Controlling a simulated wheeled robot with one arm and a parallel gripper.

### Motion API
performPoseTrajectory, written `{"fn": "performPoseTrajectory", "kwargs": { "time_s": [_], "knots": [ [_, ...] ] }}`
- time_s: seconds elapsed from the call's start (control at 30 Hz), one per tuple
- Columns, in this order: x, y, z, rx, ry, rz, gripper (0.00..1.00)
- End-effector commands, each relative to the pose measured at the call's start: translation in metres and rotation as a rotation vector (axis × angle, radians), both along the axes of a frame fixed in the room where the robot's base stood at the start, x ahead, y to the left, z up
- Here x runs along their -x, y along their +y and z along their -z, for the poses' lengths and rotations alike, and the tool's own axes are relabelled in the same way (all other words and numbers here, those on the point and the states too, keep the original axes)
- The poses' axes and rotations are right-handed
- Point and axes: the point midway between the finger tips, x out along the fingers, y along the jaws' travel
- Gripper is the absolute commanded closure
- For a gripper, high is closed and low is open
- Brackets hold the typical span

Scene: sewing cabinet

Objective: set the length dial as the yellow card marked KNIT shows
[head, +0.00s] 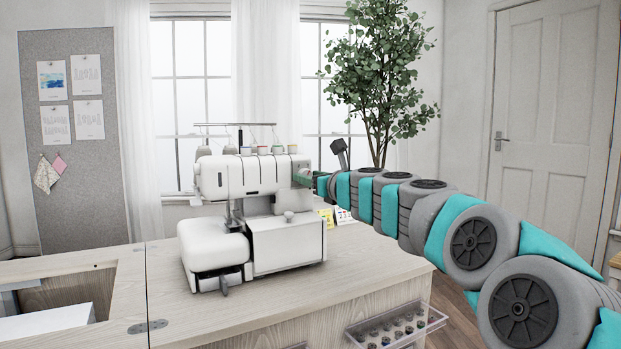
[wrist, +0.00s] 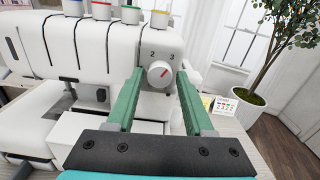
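The length dial (wrist: 160,74) is a round white knob on the end of the white serger (head: 240,176). The numbers 2 and 3 show above it, and its red mark slants to the upper right, roughly toward the 3. My gripper (wrist: 160,76) has its green fingers on either side of the dial, with a gap seeming to show at each side. In the head view, my gripper (head: 306,179) is at the machine's right end and hides the dial. The yellow card (head: 326,216) stands behind the machine's right side; in the wrist view (wrist: 206,102) its writing is too small to read.
A white card (wrist: 224,106) with dark and coloured marks stands beside the yellow one. Thread cones (head: 263,150) top the machine. The wooden cabinet top (head: 300,292) is clear in front. A clear tray of bobbins (head: 398,328) hangs at its front. A potted plant (head: 380,75) stands behind.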

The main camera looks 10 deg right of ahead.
Motion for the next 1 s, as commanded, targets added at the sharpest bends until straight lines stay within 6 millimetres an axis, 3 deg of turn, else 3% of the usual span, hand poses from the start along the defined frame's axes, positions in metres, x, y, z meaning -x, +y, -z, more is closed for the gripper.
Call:
{"fn": "performPoseTrajectory", "kwargs": {
  "time_s": [0.07, 0.43, 1.0],
  "knots": [
    [0.0001, 0.0000, 0.0000, 0.000, 0.000, 0.000, 0.58],
    [0.0001, -0.0001, 0.0002, 0.000, 0.000, 0.000, 0.99],
    [0.0001, 0.0004, -0.0015, 0.083, -0.027, 0.000, 1.00]
  ]
}}
